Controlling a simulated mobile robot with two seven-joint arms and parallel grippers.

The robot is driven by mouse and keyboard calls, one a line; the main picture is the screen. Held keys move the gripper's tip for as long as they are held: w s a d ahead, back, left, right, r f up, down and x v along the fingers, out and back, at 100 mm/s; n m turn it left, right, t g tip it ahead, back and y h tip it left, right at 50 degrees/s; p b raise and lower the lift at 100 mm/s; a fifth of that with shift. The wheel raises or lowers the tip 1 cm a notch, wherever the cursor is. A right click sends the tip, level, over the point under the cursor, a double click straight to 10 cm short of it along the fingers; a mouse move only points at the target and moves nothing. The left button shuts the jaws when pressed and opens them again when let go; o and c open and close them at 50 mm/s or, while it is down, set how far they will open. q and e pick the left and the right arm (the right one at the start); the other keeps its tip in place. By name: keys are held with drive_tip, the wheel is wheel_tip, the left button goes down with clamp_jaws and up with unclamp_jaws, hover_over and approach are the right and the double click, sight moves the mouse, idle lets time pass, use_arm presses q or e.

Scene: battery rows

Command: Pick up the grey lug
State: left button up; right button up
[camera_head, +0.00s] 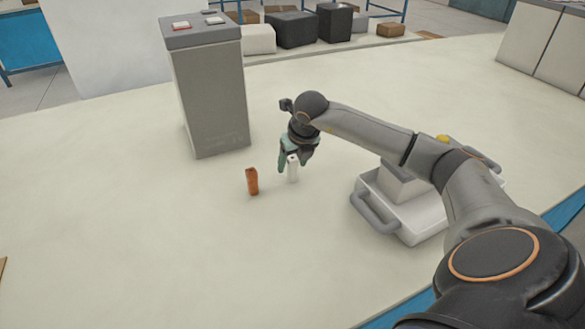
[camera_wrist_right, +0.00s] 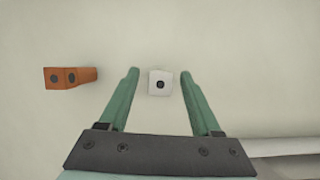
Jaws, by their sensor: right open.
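The grey lug (camera_head: 293,173) is a small, pale, upright block on the light tabletop (camera_head: 150,240). In the right wrist view the lug (camera_wrist_right: 160,82) shows a square top with one dark round spot. My right gripper (camera_head: 296,165) is above it and open, with green fingers. In the wrist view the lug lies between the fingertips (camera_wrist_right: 160,74), with a gap on each side. My left gripper is not in view.
A white device with a grey handle (camera_head: 375,215) sits to the right, under my arm. The front left of the table is clear.

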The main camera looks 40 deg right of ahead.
drive_tip(key=shift+w+f, duration=0.1)
drive_tip(key=shift+f, duration=0.2)
drive_tip(key=shift+c, duration=0.2)
clamp_jaws()
